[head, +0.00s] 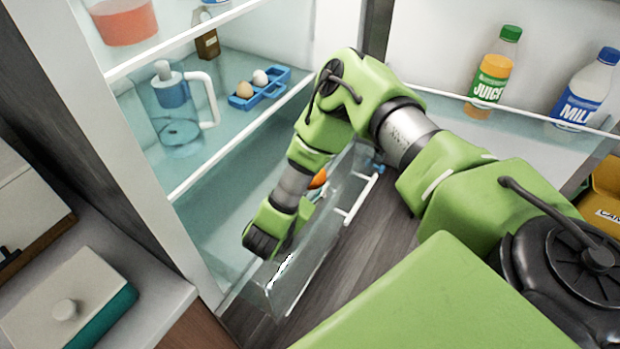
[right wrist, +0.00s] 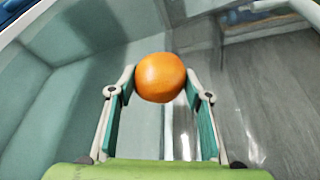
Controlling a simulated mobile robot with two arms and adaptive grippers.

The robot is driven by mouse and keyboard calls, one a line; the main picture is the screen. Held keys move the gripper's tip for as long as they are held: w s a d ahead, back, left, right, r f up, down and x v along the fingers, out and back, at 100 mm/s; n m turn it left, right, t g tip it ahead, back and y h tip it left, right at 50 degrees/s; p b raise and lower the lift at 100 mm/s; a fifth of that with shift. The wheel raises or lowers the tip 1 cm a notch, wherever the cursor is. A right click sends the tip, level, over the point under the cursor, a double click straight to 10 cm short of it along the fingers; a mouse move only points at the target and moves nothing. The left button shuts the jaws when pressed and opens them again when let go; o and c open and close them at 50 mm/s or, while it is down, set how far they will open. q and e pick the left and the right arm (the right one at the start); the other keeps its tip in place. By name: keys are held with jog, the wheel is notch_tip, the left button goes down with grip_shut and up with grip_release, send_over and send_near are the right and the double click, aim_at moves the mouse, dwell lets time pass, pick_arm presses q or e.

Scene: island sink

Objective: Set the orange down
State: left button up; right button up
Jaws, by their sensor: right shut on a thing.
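The orange (right wrist: 160,77) is held between the fingertips of my right gripper (right wrist: 161,90) in the right wrist view. The fingers touch it on both sides. The arm reaches down over a clear, pulled-out fridge drawer (head: 272,291). I cannot tell how far the orange is above the drawer bottom. My left gripper is not in view.
Fridge shelves on the left hold a pitcher (head: 178,118) and a blue egg holder (head: 262,92). The open door holds juice (head: 493,75) and milk (head: 585,92). A counter with a lidded box (head: 68,308) stands at the lower left.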

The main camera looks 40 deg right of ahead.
jog(key=o, duration=1.2)
jog(key=shift+r, duration=0.2)
jog(key=r+v, duration=0.1)
jog(key=v, duration=1.1)
jog(key=shift+b, duration=0.45)
